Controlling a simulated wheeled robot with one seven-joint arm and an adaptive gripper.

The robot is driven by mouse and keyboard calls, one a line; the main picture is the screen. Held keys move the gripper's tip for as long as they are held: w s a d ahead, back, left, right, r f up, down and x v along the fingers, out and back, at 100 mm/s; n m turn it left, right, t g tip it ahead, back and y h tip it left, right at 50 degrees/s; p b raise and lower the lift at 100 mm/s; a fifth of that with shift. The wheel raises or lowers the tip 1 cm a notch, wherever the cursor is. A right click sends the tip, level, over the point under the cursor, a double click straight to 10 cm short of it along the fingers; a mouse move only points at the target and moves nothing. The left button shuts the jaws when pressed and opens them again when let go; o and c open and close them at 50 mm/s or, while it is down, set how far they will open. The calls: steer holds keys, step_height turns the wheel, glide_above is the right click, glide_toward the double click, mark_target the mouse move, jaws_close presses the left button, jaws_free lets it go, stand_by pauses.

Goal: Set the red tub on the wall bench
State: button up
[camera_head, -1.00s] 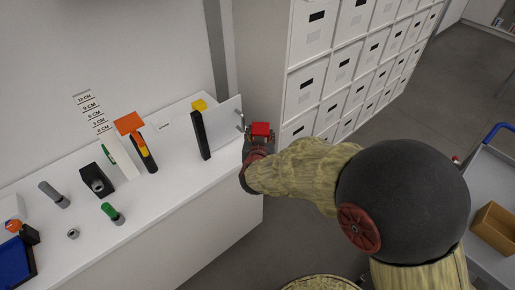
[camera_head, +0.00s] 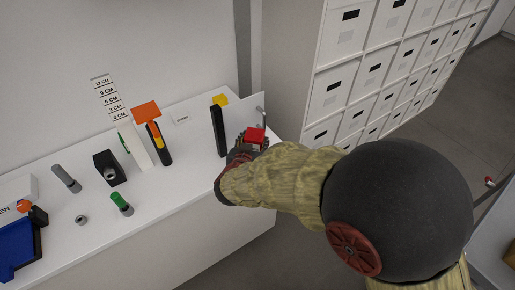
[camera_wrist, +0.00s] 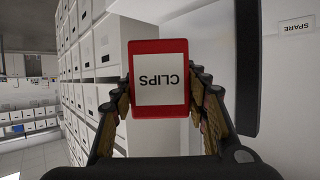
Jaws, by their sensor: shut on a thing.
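The red tub (camera_wrist: 160,112) is between the fingers of my gripper (camera_wrist: 160,108) in the wrist view, with a white label that reads CLIPS upside down. In the head view the red tub (camera_head: 256,134) shows at the end of my arm, and my gripper (camera_head: 254,146) is shut on it. The white wall bench (camera_head: 170,195) runs along the wall at left. The tub is over or beside the bench's right end, near a black upright post; I cannot tell whether it touches the bench.
The black post (camera_head: 218,130) and an upright pale panel (camera_head: 240,115) stand close to the gripper. A green-topped cylinder (camera_head: 121,203), a black block (camera_head: 109,168) and a blue tray (camera_head: 18,248) are farther left. White drawer units (camera_head: 370,75) stand behind. Bare bench lies at front centre.

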steer(key=w+f+b, duration=0.1)
steer(key=w+f, duration=0.1)
steer(key=w+f+b, duration=0.1)
steer(key=w+f, duration=0.1)
steer(key=w, duration=0.1)
steer(key=w+d+f+b, duration=0.1)
steer(key=w+f, duration=0.2)
step_height(320, 180, down, 4)
steer(key=shift+w+r+b, duration=0.15)
steer(key=shift+r+b, duration=0.05)
steer(key=shift+b, duration=0.75)
steer(key=shift+r, duration=0.1)
steer(key=o, duration=0.7)
steer(key=shift+f, duration=0.2)
steer(key=shift+o, duration=1.2)
steer(key=shift+r, duration=0.25)
steer(key=p+v, duration=0.3)
steer(key=v, duration=0.9)
steer(key=shift+p, duration=0.4)
